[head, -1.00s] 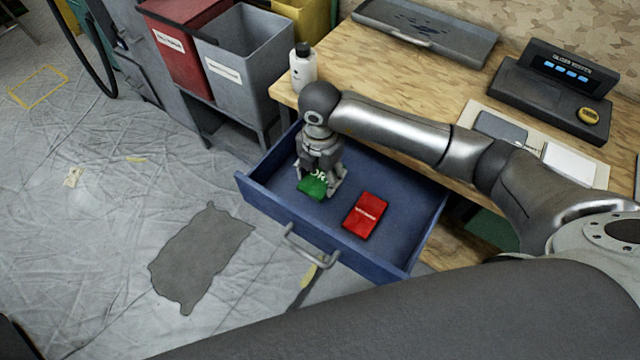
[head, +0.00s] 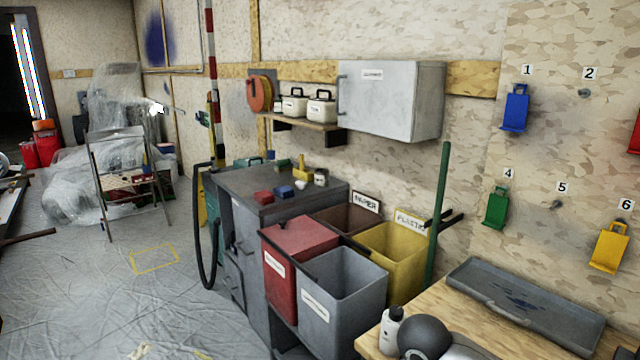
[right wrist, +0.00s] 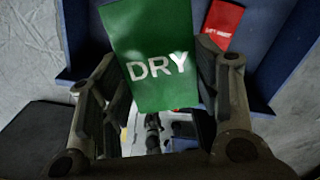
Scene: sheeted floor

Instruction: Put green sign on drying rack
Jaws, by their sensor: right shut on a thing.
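The green sign (right wrist: 152,55) with white letters "DRY" is in the right wrist view. My right gripper (right wrist: 166,82) is shut on it, with one finger on each side. Behind it the blue drawer (right wrist: 270,85) shows, with the red sign (right wrist: 222,22) inside. The head view does not show the sign or my gripper fingers, only a rounded joint of my right arm at the bottom edge. A metal folding frame (head: 103,200) with a shelf stands at the far left; I cannot tell whether it is the drying rack. My left gripper is not in view.
The workbench (head: 455,340) with a grey tray (head: 530,305) and white bottle (head: 391,330) is at lower right. Red (head: 297,265), grey (head: 340,290) and yellow (head: 400,255) bins stand beside a grey cabinet (head: 245,215). Sheeted floor (head: 110,310) is open at left.

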